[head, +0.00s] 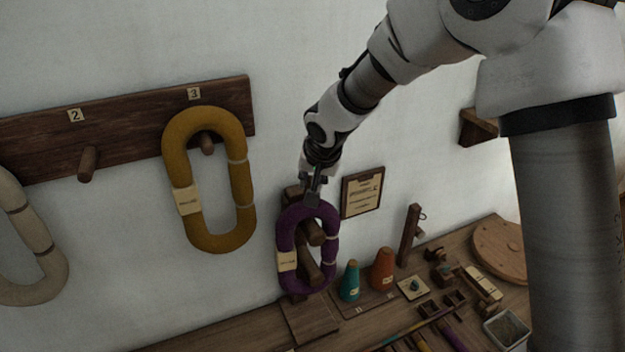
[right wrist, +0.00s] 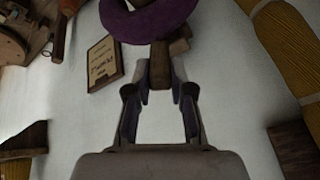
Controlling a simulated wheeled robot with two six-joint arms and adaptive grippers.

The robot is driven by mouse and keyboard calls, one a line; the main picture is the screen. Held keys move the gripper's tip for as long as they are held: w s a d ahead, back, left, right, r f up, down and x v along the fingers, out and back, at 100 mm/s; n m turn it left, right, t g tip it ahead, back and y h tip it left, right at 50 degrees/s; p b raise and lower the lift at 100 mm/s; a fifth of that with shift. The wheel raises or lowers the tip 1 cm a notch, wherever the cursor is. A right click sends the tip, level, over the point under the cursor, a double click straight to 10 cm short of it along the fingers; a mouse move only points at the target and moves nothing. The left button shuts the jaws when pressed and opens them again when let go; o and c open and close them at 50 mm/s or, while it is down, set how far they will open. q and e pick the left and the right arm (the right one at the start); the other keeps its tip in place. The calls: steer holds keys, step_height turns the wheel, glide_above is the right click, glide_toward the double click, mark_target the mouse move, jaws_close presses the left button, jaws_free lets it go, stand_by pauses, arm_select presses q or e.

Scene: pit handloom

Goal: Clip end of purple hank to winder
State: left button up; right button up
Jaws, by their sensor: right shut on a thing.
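The purple hank (head: 329,262) hangs in a loop over the pegs of a wooden stand (head: 310,320) against the wall. It has a pale label and a pale tie. In the right wrist view the hank (right wrist: 150,22) crosses just past the fingertips (right wrist: 160,62), and a brown wooden piece shows between the fingers. The hank's loose end cannot be made out. Which part is the winder is unclear; the peg stand carries the hank. My left gripper is out of view.
A wall rack (head: 130,135) at left holds a mustard hank (head: 178,150) and a cream hank (head: 52,272). A framed note (head: 362,192) hangs right of the purple hank. Teal (head: 349,284) and orange (head: 383,270) cones, a hooked post (head: 409,235) and small tools crowd the bench.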

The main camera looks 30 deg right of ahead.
steer(key=shift+s+r+p, duration=0.15)
steer(key=shift+r+p, duration=1.85)
steer(key=shift+r, duration=0.7)
steer(key=shift+f, duration=0.1)
